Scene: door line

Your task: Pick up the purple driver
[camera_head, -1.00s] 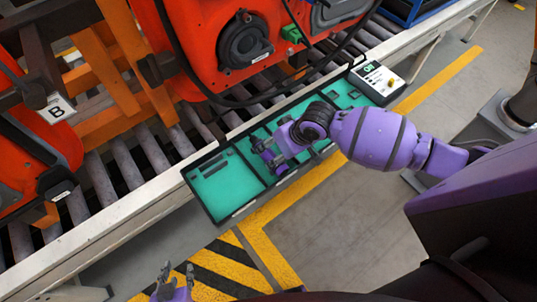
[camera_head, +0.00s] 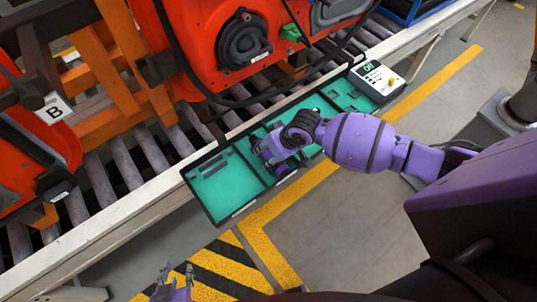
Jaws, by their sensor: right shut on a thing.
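The teal-lined tray (camera_head: 222,184) with dark walls lies along the conveyor's near edge. My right gripper (camera_head: 268,160) is low over the middle of this tray, pointing down into it. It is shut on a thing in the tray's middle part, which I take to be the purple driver. The driver's outline is hidden by my purple gripper and wrist, and I cannot tell whether it is lifted clear of the tray. My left gripper (camera_head: 176,270) is at the bottom left, open and empty, over the floor and away from the tray.
A white panel with a green display and a yellow knob (camera_head: 377,78) sits at the tray's right end. Orange machines with a black cable (camera_head: 243,42) stand behind, close to the tray. The roller conveyor (camera_head: 140,155) runs diagonally. Striped floor (camera_head: 225,268) in front is clear.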

